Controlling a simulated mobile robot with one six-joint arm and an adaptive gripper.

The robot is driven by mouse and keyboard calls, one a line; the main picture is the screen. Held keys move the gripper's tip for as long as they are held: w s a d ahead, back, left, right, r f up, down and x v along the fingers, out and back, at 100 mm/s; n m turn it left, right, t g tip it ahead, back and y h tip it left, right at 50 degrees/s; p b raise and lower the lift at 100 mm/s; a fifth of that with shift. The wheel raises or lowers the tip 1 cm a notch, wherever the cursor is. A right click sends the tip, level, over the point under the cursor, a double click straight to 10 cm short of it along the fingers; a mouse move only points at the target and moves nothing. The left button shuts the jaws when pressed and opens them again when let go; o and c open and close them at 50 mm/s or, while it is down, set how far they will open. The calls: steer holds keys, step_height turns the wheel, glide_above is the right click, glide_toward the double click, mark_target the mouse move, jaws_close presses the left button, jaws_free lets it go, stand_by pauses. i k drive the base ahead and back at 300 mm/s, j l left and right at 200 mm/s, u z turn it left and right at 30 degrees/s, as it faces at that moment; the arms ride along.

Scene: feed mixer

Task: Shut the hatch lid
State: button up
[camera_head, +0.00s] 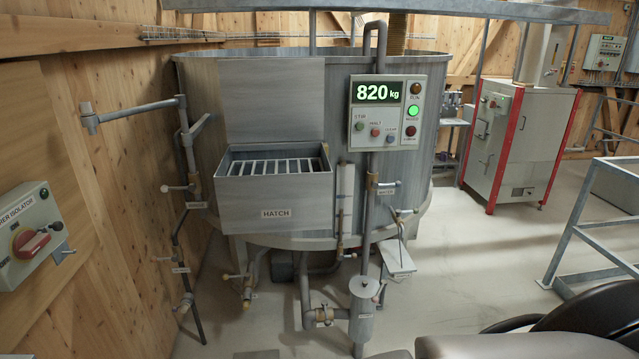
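The hatch (275,213) is a grey metal box labelled "HATCH" on the front of the big round mixer tank. Its top is uncovered and shows a grating of bars (275,167) inside. The hatch lid (270,103) is a flat grey sheet standing upright at the back edge of the box, against the tank wall, so it is open. My gripper is not in view, and nothing is seen touching the lid.
A control panel (386,113) reading "820 kg" sits right of the lid. Pipes and valves, including a bent pipe (140,108) on the left, surround the tank. An isolator box (28,235) is on the left wall. A metal railing (578,225) stands at right. Open floor (480,250) lies between.

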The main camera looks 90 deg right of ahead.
mark_target(264, 100)
steer(key=l+z, duration=0.1)
steer(key=z, duration=0.8)
steer(key=l+z, duration=0.15)
steer(key=z, duration=0.3)
steer(key=l+z, duration=0.1)
steer(key=z, duration=0.8)
steer(key=i+l+z, duration=0.15)
steer(key=i+l, duration=0.8)
steer(key=l, duration=0.1)
